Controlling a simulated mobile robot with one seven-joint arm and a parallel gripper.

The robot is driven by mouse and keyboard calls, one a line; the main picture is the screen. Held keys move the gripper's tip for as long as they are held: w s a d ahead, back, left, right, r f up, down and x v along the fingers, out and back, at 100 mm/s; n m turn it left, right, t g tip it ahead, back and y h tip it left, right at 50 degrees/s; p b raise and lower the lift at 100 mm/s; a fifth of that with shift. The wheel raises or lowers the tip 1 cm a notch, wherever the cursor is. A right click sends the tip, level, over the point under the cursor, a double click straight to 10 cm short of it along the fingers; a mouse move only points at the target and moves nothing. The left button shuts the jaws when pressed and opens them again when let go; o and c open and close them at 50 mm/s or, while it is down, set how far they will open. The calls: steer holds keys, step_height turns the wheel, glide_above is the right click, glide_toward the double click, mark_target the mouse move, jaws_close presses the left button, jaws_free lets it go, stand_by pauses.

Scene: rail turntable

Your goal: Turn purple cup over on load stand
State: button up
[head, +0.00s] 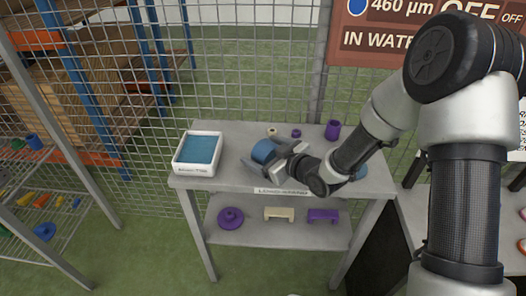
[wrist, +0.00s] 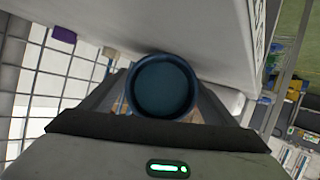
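The purple cup (head: 332,131) stands at the back right of the load stand (head: 230,134), apart from my gripper; it is too small to tell which way its mouth faces. My gripper (head: 264,160) is low over the middle of the stand, left of the purple cup. Its fingers are around a blue cup (head: 263,151), which looks gripped between them. In the wrist view the blue cup (wrist: 162,88) shows a round, dark blue end toward the camera, with a finger on each side.
A white bin with a blue inside (head: 181,168) stands on the left of the stand. A small cream part (head: 272,132) and a small purple part (head: 295,133) lie at the back. Another blue piece (head: 361,172) is partly behind my arm. The lower shelf (head: 250,233) holds purple and cream parts.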

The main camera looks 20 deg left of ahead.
steer(key=p+v, duration=0.3)
steer(key=v, duration=1.4)
steer(key=shift+d, duration=0.2)
